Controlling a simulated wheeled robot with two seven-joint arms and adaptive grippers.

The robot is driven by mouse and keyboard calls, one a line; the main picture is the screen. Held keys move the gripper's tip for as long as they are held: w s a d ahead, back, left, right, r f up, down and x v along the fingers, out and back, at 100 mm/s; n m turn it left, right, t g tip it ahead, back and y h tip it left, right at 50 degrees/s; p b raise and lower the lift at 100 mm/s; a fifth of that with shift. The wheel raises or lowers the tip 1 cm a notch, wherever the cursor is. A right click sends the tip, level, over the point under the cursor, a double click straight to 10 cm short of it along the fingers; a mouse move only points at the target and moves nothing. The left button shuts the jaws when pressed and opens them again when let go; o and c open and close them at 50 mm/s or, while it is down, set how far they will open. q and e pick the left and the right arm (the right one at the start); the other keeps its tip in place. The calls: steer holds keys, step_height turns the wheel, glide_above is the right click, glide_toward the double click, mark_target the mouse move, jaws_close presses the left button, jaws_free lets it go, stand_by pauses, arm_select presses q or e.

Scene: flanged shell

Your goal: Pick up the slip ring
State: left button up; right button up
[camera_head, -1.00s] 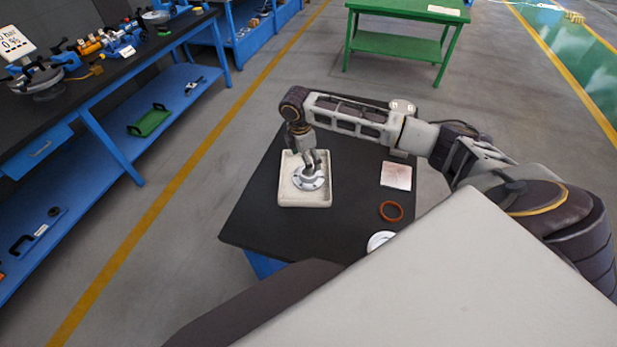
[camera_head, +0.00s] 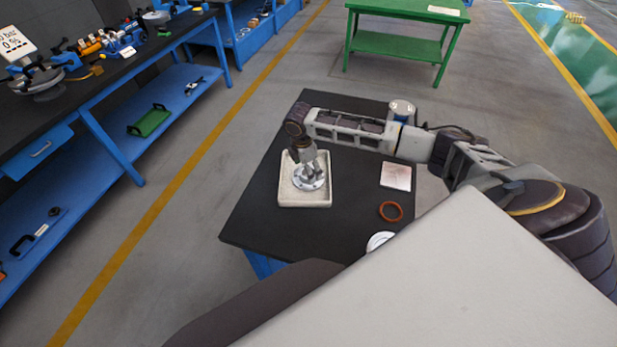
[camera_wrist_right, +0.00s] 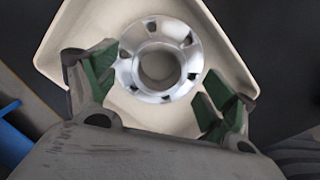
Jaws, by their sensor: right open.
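A silver flanged ring (camera_head: 308,182), which I take for the slip ring, lies in a cream tray (camera_head: 290,201) on the black table. In the right wrist view, the ring (camera_wrist_right: 127,74) shows a round central bore and dark holes around its flange. My right gripper (camera_head: 309,168) points down over the ring and partly hides it in the head view. In the wrist view my right gripper (camera_wrist_right: 160,85) is open, with one green-padded finger on each side of the ring. Whether the fingers touch it, I cannot tell. My left gripper is not in view.
An orange ring (camera_head: 390,211), a pale square plate (camera_head: 396,176) and a white round part (camera_head: 380,241) lie on the black table (camera_head: 262,222) right of the tray. A blue workbench (camera_head: 100,125) stands left and a green table (camera_head: 400,43) behind.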

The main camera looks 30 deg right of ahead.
steer(key=shift+d+f, duration=0.1)
steer(key=shift+f, duration=0.8)
steer(key=c, duration=1.9)
steer(key=shift+r, duration=0.1)
jaws_close()
